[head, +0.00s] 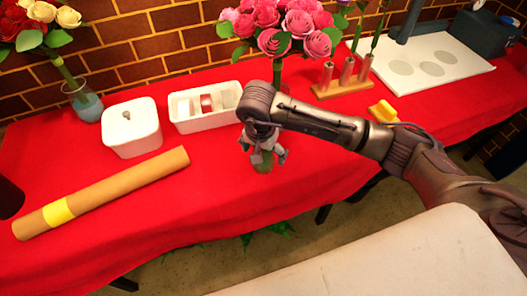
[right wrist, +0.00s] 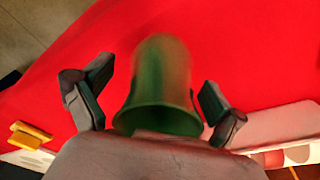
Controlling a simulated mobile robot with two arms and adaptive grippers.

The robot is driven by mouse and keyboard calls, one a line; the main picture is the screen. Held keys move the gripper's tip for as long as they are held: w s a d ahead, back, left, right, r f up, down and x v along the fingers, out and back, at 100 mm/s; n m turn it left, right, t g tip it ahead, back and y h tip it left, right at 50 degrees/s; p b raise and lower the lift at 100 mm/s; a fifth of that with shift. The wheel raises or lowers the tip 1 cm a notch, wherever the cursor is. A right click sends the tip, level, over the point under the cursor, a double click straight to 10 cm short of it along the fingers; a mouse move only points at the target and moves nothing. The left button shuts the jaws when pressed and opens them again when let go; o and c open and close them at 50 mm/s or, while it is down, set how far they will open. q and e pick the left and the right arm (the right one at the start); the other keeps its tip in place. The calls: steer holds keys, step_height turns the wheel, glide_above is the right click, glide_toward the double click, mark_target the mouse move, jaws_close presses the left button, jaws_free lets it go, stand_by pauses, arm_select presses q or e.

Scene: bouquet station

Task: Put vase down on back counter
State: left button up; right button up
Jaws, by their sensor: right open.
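A green vase (head: 263,162) shows just below my right gripper (head: 263,148), over the front middle of the red-covered counter (head: 210,200). In the right wrist view the vase (right wrist: 160,80) lies between the two spread fingers of the gripper (right wrist: 155,98), its wide rim towards the camera. Gaps show between the vase and both fingers. My right arm comes in from the right and hides part of the vase in the head view. I cannot tell for sure whether its base touches the cloth. My left gripper is not in view.
A flower vase (head: 85,102), white canister (head: 132,128), white divided tray (head: 195,125) and brown roll (head: 105,192) stand or lie to the left. A pink bouquet (head: 280,25), wooden tube rack (head: 343,85) and yellow block (head: 383,111) are to the right. Brick wall stands behind.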

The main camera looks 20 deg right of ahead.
steer(key=shift+r, duration=0.1)
step_height(320, 180, up, 12)
steer(key=s+a+b, duration=0.1)
steer(key=shift+s, duration=0.2)
steer(key=shift+a, duration=0.1)
stand_by(0.4)
